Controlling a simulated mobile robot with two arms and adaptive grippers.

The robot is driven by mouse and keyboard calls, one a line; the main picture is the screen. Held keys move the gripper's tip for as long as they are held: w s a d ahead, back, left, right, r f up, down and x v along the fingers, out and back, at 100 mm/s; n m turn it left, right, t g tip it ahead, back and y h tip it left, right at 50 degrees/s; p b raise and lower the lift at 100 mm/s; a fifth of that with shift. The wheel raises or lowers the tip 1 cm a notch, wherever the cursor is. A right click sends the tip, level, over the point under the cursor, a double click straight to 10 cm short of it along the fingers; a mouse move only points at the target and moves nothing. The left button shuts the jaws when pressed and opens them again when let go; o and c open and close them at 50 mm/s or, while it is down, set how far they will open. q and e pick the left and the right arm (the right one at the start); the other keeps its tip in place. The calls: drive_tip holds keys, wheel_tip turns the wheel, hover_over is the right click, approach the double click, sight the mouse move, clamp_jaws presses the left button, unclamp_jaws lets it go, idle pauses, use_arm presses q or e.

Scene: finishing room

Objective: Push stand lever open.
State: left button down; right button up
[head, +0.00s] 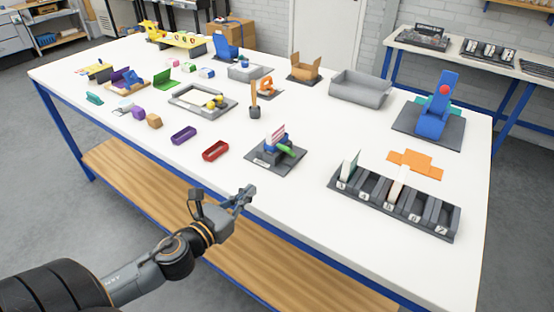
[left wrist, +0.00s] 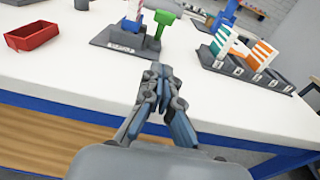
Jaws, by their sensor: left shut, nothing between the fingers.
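A small stand with a dark grey base (head: 262,156) sits near the table's front edge in the head view. It carries a green lever (head: 289,151) and striped pieces (head: 277,133). In the left wrist view the stand's base (left wrist: 105,39) has a white label on its front, and the green lever (left wrist: 164,18) stands above its right part. My left gripper (head: 248,191) is shut and empty, in front of the stand and apart from it. Its closed fingers (left wrist: 158,70) point toward the stand in the left wrist view. My right gripper is not in view.
A red tray (head: 215,151) and a purple tray (head: 184,135) lie left of the stand. A slotted rack (head: 392,202) with upright cards is at right. Behind it is a blue device with a red ball (head: 444,90). White tabletop between stand and rack is clear.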

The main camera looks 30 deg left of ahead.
use_arm(q)
drive_tip(key=shift+w, duration=0.1)
drive_tip(key=p, duration=0.2)
approach(288, 151)
drive_tip(key=w+f, duration=0.2)
drive_tip(key=w+a+f, duration=0.1)
drive_tip(key=w+f, duration=0.1)
drive_tip(key=shift+w+a+f, duration=0.15)
drive_tip(key=shift+a+f, duration=0.05)
drive_tip(key=shift+f, duration=0.15)
drive_tip(key=shift+w+d+r+p, duration=0.1)
drive_tip(key=shift+w+r+p, duration=0.7)
drive_tip(key=shift+w+p, duration=0.15)
drive_tip(key=shift+w+r, duration=0.3)
drive_tip(key=shift+w, duration=0.3)
drive_tip(key=shift+r+p, duration=0.15)
drive_tip(key=shift+p, duration=0.25)
